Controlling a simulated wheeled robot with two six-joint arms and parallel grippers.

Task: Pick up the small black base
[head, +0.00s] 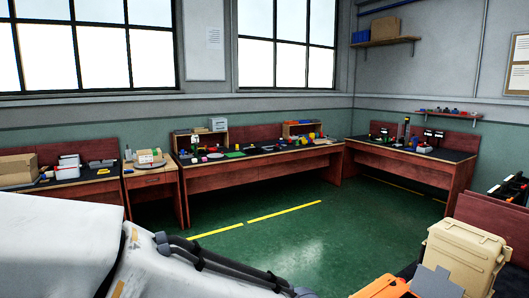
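I cannot pick out the small black base for certain. Several small dark items (429,137) stand on the far right workbench (408,168), but they are too small to tell apart. Neither of my grippers is in view. A large white body with black cables fills the lower left and hides the floor there.
A long workbench (262,173) with many small objects runs along the back wall; more benches stand at left. A beige case (460,258) and an orange item (385,288) are close at lower right. Green floor (310,235) with yellow lines is clear in the middle.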

